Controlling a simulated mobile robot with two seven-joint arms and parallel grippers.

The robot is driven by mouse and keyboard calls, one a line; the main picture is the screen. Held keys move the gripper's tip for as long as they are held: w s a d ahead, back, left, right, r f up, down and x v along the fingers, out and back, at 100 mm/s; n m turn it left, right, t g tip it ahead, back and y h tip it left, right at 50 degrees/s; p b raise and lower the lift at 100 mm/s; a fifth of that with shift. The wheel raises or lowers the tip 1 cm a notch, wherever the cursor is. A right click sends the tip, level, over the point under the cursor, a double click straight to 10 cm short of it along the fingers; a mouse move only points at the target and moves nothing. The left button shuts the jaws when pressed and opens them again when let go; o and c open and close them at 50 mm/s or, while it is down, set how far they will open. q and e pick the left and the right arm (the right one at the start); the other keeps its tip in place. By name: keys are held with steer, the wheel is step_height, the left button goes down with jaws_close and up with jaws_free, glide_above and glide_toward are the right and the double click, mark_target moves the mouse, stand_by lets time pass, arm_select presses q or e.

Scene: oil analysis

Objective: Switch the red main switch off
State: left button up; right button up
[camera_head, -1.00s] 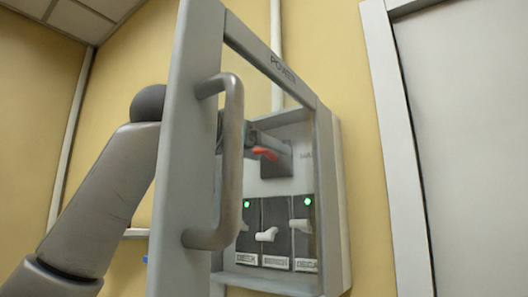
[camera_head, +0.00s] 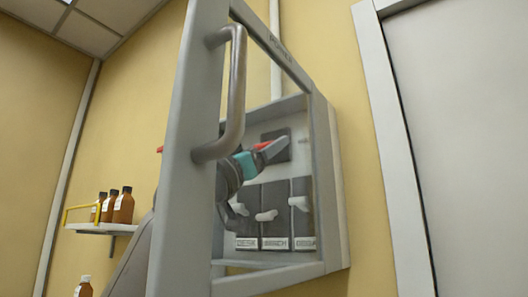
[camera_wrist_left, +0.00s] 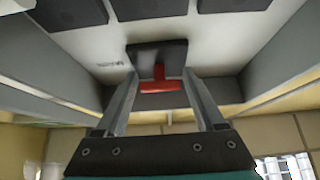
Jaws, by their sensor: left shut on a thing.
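The red main switch (camera_head: 263,145) sits on a black plate (camera_head: 277,140) inside the grey power cabinet (camera_head: 333,190). In the left wrist view its red T-shaped handle (camera_wrist_left: 160,87) stands out from the black plate (camera_wrist_left: 150,52), its crossbar running across the picture. My left gripper (camera_head: 276,152) reaches into the cabinet from behind the open door frame (camera_head: 180,150). Its fingers (camera_wrist_left: 163,100) are shut on the handle, one on each side in the left wrist view. In the head view the gripper partly hides the handle. My right gripper is not in view.
Three black breakers (camera_head: 275,230) with white levers sit below the switch; no green lights show on them. The door handle (camera_head: 234,95) stands in front of my arm. Brown bottles (camera_head: 123,207) stand on a shelf (camera_head: 92,228) at left. A grey door frame is at right.

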arm_select(q)
steer(key=shift+t+h, duration=0.3)
steer(key=o, duration=1.3)
steer(key=shift+o, duration=0.2)
steer(key=shift+f, duration=0.1)
steer(key=b+v, duration=0.6)
steer(key=v, duration=0.9)
steer(key=shift+s, duration=0.1)
